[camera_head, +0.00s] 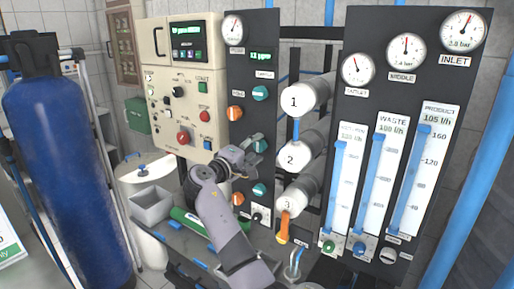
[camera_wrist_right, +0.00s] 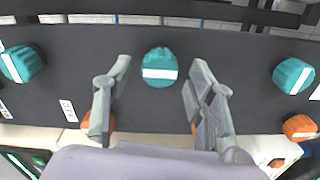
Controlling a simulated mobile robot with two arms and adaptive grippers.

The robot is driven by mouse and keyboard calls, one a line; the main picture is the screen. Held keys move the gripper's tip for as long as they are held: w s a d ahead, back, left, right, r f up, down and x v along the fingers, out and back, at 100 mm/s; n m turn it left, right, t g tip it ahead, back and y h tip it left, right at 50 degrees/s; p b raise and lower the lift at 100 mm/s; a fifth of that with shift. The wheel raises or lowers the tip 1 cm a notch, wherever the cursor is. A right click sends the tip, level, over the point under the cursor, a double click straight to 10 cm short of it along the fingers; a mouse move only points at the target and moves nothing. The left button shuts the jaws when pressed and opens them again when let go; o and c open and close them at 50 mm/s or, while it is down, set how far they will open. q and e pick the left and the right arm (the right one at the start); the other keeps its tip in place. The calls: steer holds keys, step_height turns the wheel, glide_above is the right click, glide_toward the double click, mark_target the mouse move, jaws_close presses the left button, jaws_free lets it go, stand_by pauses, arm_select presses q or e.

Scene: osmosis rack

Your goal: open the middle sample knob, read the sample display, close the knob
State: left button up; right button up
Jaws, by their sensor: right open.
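The middle teal sample knob (camera_wrist_right: 160,67) sits on the dark panel, centred between the fingers of my right gripper (camera_wrist_right: 158,95) in the right wrist view. The fingers are open, one on each side, with a visible gap to the knob. Its white stripe lies across the picture. In the head view my right gripper (camera_head: 257,143) is at the middle knob and partly covers it. The sample display (camera_head: 261,56) above the knobs shows green text that seems to read 11 ppm. My left gripper is not in view.
Teal knobs sit above (camera_head: 260,93) and below (camera_head: 260,190) the middle one. Orange knobs (camera_head: 235,113) are beside them. White-capped filter housings (camera_head: 296,97) stand to the right, a beige control box (camera_head: 182,85) to the left. Flowmeters (camera_head: 390,175) are farther right.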

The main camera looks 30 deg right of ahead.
steer(key=v, duration=1)
steer(key=shift+a, duration=0.2)
steer(key=shift+f, duration=0.1)
